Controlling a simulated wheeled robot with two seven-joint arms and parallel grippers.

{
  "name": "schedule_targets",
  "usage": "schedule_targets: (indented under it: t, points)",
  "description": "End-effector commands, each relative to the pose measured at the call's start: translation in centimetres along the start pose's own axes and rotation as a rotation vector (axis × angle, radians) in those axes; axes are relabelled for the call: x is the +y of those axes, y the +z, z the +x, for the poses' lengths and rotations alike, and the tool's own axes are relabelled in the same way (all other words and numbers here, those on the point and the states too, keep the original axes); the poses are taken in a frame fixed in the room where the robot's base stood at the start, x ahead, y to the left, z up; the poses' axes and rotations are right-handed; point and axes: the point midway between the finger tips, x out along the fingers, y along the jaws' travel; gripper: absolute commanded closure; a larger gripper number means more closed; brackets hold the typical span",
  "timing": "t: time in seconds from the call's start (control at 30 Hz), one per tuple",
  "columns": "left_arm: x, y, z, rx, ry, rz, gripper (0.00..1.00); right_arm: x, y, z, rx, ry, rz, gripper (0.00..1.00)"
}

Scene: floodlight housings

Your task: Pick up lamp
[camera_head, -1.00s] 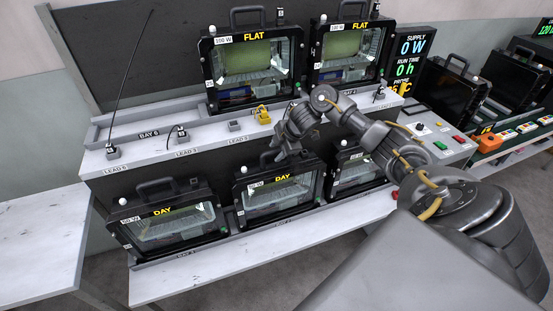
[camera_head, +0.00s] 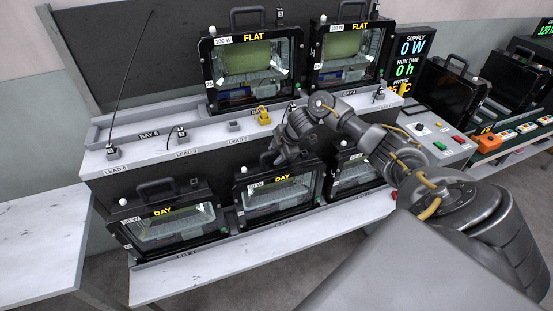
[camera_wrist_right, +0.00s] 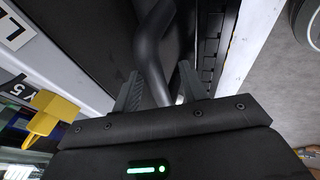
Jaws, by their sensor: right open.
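Several black floodlight lamps with top handles stand in two rows. The middle lower lamp (camera_head: 277,194), labelled DAY, sits on the low white shelf, tilted back. My right gripper (camera_head: 277,160) is at the top of this lamp, by its handle. In the right wrist view, my right gripper (camera_wrist_right: 160,85) is open, with the dark handle (camera_wrist_right: 152,45) running between its two fingers. I cannot tell whether either finger touches the handle. In the head view, my gripper and wrist hide most of that handle. My left gripper is not in view.
Another DAY lamp (camera_head: 168,225) stands to the left, and a third lower lamp (camera_head: 355,172) is partly behind my arm. Two FLAT lamps stand on the bench above. A yellow clip (camera_head: 263,115) and lead plugs lie along the white bench ledge (camera_head: 205,140).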

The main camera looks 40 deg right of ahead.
Motion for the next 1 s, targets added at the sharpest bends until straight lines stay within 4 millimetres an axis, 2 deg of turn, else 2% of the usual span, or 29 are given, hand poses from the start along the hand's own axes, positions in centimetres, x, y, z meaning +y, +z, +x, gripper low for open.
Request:
schedule_targets:
  t: [0.17, 0.5, 1.0]
  points:
    - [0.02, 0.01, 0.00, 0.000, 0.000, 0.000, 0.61, 0.00, 0.02, 0.01, 0.000, 0.000, 0.000, 0.57]
    - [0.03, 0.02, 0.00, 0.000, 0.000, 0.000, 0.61, -0.02, 0.02, 0.01, 0.000, 0.000, 0.000, 1.00]
    - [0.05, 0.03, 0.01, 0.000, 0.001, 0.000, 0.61, -0.16, 0.05, 0.08, -0.001, -0.004, 0.000, 1.00]
